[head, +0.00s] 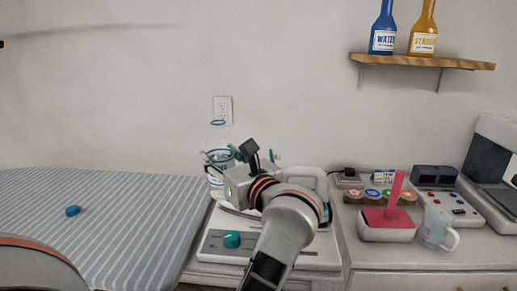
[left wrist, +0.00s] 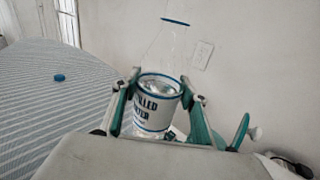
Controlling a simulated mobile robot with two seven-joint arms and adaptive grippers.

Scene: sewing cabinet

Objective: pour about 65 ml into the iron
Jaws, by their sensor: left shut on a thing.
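My left gripper (head: 222,168) is shut on a clear bottle with a blue rim and a white label (head: 217,181). In the left wrist view the fingers (left wrist: 164,88) clasp both sides of the bottle (left wrist: 152,112), whose label partly reads "...illed ...ter". The bottle looks about upright, its clear neck rising to an open blue rim (head: 217,122). A white appliance with a teal knob (head: 232,240) stands below and in front of it. My arm hides much of it, and I cannot make out the iron clearly. My right gripper is not in view.
A blue cap (head: 72,210) lies on the striped ironing board (head: 125,225) at left. On the right stand a pink-and-white box (head: 386,232), a translucent mug (head: 437,228) and a sewing machine (head: 490,165). A wall shelf (head: 425,61) holds blue and yellow bottles.

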